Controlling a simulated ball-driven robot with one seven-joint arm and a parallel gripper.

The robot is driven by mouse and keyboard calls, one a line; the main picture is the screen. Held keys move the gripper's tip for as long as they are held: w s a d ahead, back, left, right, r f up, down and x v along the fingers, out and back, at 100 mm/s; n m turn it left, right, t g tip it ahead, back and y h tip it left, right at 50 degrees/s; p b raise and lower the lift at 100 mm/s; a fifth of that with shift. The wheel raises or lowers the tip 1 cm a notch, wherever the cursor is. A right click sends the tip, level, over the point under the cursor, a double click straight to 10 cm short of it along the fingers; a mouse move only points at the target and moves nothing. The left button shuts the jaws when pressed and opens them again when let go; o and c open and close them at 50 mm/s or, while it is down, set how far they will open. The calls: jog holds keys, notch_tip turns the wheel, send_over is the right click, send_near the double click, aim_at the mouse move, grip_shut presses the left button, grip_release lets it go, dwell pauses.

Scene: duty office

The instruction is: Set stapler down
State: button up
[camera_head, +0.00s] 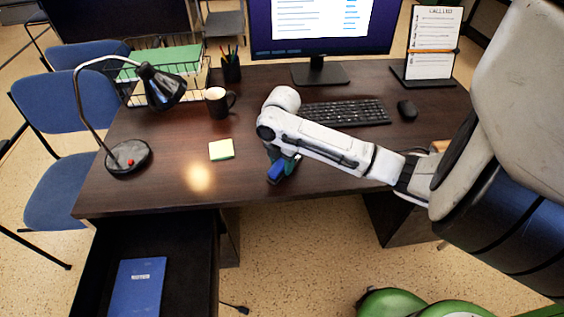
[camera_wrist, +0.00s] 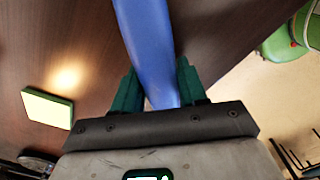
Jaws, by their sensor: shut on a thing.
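A blue stapler (camera_head: 277,171) is at the front part of the dark desk (camera_head: 330,172), below the end of my white arm. My gripper (camera_head: 284,164) is shut on it, mostly hidden under the arm in the head view. In the wrist view the blue stapler (camera_wrist: 150,45) runs up between the two dark green fingers of my gripper (camera_wrist: 155,88). The stapler's far end is cut off at the top of the wrist view. I cannot tell whether its underside touches the desk.
Yellow sticky notes (camera_head: 221,149) lie left of the stapler. A black mug (camera_head: 219,103), a desk lamp (camera_head: 128,157), a keyboard (camera_head: 345,112) and a mouse (camera_head: 407,109) stand around. An open drawer at the front left holds a blue book (camera_head: 137,287). The desk's front middle is clear.

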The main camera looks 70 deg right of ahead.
jog(key=o, duration=1.2)
